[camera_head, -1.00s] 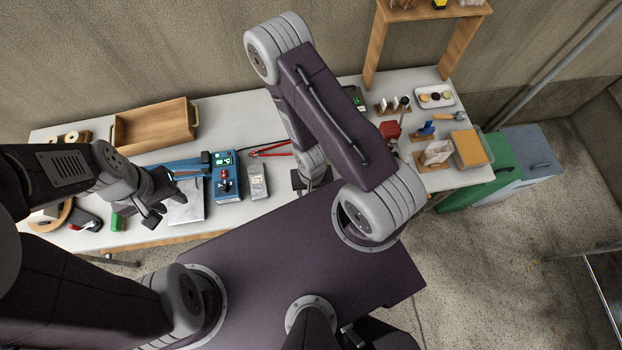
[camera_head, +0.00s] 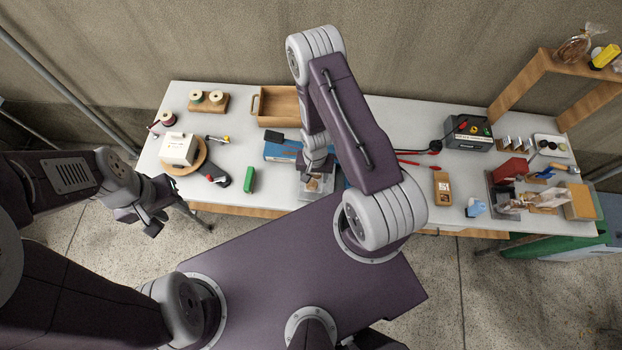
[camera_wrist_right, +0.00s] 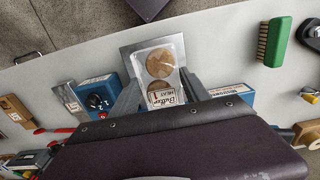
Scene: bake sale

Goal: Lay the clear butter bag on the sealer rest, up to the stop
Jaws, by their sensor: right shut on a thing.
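The clear butter bag (camera_wrist_right: 160,65) shows in the right wrist view, with round cookies and a white label reading Butter. My right gripper (camera_wrist_right: 163,95) is shut on its label end. The bag is over the grey metal rest (camera_wrist_right: 134,62) of the blue sealer (camera_wrist_right: 231,90); I cannot tell whether it touches the rest, and the stop is not clear to me. In the head view my right gripper (camera_head: 318,172) is at the sealer (camera_head: 281,151), and the bag (camera_head: 314,185) shows small below it. My left gripper (camera_head: 150,216) is open and empty, off the table's front edge.
A green brush (camera_head: 249,180) lies left of the sealer. A white box on a round wooden board (camera_head: 185,166) is further left. A wooden tray (camera_head: 278,105) stands behind. A blue dial unit (camera_wrist_right: 99,97) and a grey packet (camera_wrist_right: 68,98) are beside the rest.

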